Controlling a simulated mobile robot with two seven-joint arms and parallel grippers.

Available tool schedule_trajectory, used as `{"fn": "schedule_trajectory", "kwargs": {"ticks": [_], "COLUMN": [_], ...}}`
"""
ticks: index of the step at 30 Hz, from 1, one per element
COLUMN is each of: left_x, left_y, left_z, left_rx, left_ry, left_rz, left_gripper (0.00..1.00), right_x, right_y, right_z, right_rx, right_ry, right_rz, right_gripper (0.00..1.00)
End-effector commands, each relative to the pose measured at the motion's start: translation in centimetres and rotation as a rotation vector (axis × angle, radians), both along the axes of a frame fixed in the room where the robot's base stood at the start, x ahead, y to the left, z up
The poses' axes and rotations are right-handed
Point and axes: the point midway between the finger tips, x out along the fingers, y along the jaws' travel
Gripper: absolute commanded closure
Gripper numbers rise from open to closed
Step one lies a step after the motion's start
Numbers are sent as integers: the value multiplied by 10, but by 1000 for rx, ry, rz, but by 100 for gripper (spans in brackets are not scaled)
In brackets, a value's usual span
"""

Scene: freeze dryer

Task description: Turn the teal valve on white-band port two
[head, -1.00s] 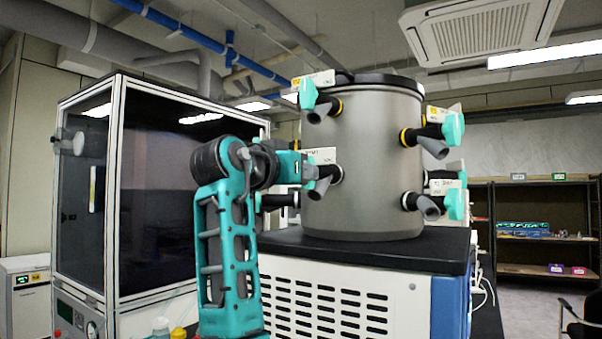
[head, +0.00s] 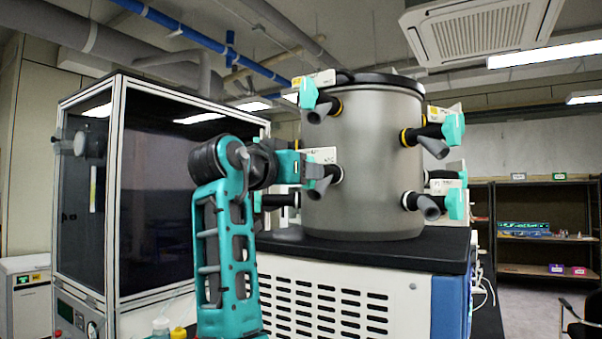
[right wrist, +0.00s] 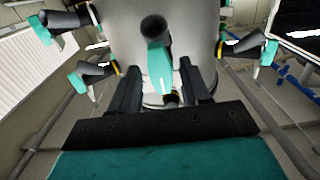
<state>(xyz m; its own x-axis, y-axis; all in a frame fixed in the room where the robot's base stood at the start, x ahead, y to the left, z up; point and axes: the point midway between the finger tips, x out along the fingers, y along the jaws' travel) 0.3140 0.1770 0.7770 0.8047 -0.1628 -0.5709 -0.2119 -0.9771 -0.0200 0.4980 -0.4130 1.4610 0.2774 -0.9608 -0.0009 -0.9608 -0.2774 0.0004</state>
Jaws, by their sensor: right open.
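The steel chamber (head: 375,165) carries ports with teal valves, some with yellow bands and some with white ones. My right gripper (head: 293,165) is at the lower left, white-banded port (head: 322,178), and it covers most of that port's valve. The port's number is not readable. In the right wrist view, a teal valve handle (right wrist: 159,68) on a dark port stands between the two black fingers of my right gripper (right wrist: 160,75). The fingers are apart, one on each side; I cannot tell whether they touch it. My left gripper is not in view.
A yellow-banded port (head: 320,110) with a teal valve sits just above. More ports (head: 437,133) stick out on the chamber's right side. The chamber stands on a black top (head: 400,250). A glass-fronted cabinet (head: 165,190) stands left of my arm.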

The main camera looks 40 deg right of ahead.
Motion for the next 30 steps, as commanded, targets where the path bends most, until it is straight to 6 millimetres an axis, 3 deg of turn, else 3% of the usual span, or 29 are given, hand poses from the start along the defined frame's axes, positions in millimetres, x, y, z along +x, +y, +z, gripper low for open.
{"fn": "schedule_trajectory", "kwargs": {"ticks": [12, 18, 30], "left_x": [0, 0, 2], "left_y": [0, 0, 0], "left_z": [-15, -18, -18], "left_rx": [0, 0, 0], "left_ry": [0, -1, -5], "left_rz": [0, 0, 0], "left_gripper": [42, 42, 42], "right_x": [-22, -31, -35], "right_y": [79, 110, 121], "right_z": [-1, 0, 0], "right_rx": [0, 0, -1], "right_ry": [-2, -1, -1], "right_rz": [6, 4, 1], "right_gripper": [53, 53, 53]}}
